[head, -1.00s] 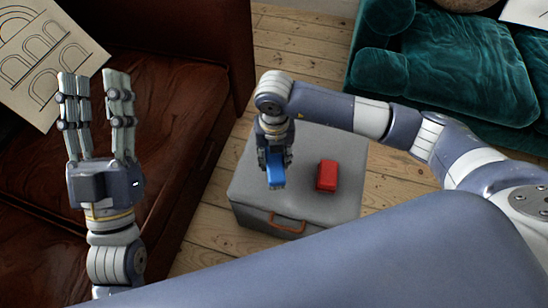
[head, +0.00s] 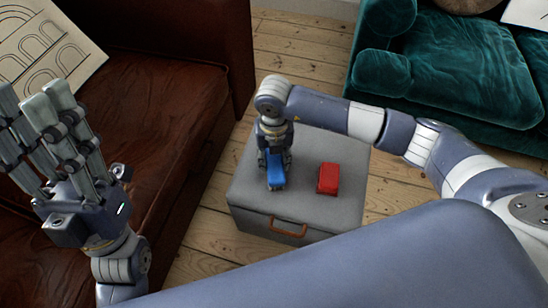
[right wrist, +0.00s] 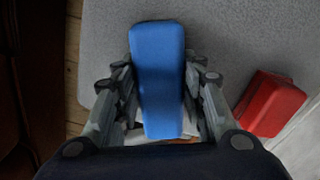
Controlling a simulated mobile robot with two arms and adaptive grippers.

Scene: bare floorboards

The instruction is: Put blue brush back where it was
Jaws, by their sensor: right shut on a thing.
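The blue brush (head: 275,178) is at the left part of the grey box seat's top (head: 310,205). My right gripper (head: 274,160) points down over it and is shut on it. In the right wrist view the blue brush (right wrist: 160,80) lies lengthwise between the fingers (right wrist: 160,100), over the grey top. I cannot tell whether it touches the surface. A red brush-like block (head: 328,178) lies to its right, apart from it. My left gripper (head: 30,98) is raised at the left, open and empty.
A brown leather sofa (head: 150,80) stands at the left with a drawing sheet (head: 50,40) on it. A green velvet sofa (head: 470,70) is at the back right. Bare floorboards (head: 300,50) lie between them.

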